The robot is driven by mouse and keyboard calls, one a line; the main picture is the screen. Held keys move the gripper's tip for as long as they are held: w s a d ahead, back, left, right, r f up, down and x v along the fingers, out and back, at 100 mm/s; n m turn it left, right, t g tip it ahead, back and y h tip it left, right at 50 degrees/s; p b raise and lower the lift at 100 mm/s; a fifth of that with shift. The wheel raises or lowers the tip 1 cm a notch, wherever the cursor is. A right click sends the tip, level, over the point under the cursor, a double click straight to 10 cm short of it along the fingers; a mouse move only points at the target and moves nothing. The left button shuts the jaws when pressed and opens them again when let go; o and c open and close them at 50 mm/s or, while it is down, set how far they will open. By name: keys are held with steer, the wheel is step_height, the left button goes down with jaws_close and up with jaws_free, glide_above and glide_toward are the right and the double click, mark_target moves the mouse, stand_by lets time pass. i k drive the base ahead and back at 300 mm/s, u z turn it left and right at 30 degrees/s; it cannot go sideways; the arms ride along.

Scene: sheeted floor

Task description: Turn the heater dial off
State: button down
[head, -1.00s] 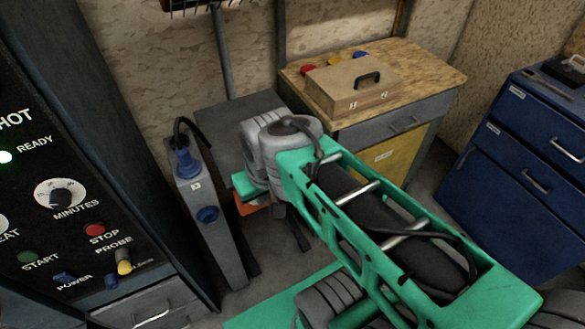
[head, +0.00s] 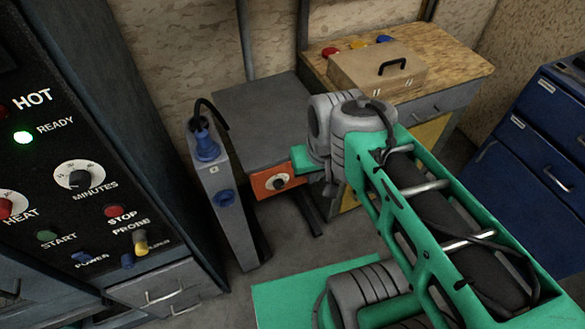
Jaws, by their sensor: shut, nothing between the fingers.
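An orange-red box (head: 262,187) with a round pale dial with a dark centre (head: 278,182) sits under the grey table, left of my arm's elbow. Its markings are too small to read. On the black panel at the left, a red knob labelled HEAT (head: 5,208) is cut by the picture's left edge. I cannot tell from the picture which of the two is the heater dial. My green and grey arm fills the right and middle of the head view. My gripper does not show; the end of the arm is hidden behind its own links.
A grey post (head: 226,205) with blue sockets stands between panel and grey table (head: 258,118). Behind are a wooden bench with a case (head: 376,70) and blue drawers (head: 548,130).

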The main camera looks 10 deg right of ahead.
mark_target(279, 184)
steer(key=u, duration=0.4)
steer(key=k, duration=1.1)
steer(key=u, duration=1.3)
steer(key=i, duration=0.9)
steer(key=z, duration=0.8)
